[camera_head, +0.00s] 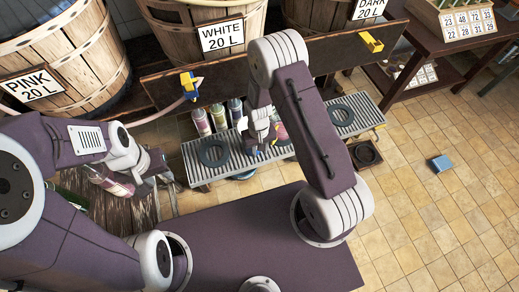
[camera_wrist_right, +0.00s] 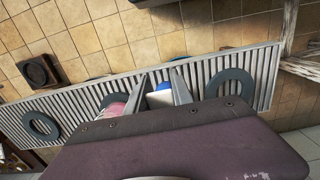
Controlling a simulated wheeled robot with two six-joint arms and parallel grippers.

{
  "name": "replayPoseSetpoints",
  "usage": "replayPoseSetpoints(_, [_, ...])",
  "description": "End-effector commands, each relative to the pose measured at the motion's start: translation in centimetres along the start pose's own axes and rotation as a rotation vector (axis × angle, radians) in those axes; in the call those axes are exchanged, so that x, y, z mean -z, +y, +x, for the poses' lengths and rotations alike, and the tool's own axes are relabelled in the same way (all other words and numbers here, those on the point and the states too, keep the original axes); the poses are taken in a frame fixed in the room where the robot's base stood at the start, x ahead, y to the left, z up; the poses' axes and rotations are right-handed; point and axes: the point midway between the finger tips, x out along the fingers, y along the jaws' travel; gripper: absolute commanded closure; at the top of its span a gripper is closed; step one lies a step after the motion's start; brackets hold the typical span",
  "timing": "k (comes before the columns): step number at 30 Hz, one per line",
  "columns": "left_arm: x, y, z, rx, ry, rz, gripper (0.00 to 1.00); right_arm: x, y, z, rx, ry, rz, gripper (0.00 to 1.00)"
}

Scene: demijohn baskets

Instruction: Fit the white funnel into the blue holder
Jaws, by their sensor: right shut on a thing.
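My right gripper (camera_head: 262,143) is over the slatted metal rack, partly hidden by its own arm in the head view. In the right wrist view its two fingers (camera_wrist_right: 160,92) are closed on a white and blue thing (camera_wrist_right: 158,98). Only a small part of that thing shows, so I cannot tell whether it is the white funnel. A blue block (camera_head: 441,163) lies on the floor at the right. My left gripper (camera_head: 152,178) is at the left, beside a bottle (camera_head: 108,180), and its jaws are unclear.
The slatted rack (camera_head: 196,178) bears several bottles (camera_head: 218,117) and two dark rings (camera_head: 214,153). A dark square tray (camera_head: 366,153) lies at the rack's right end. The tiled floor at right is mostly clear.

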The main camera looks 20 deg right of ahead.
Motion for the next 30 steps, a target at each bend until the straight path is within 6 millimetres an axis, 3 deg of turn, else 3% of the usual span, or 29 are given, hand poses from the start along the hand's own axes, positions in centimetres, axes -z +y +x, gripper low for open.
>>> replayPoseSetpoints(30, [-0.1, 0.0, 0.7, 0.0, 0.0, 0.0, 0.61, 0.1, 0.0, 1.4, 0.0, -0.001, 0.0, 1.0])
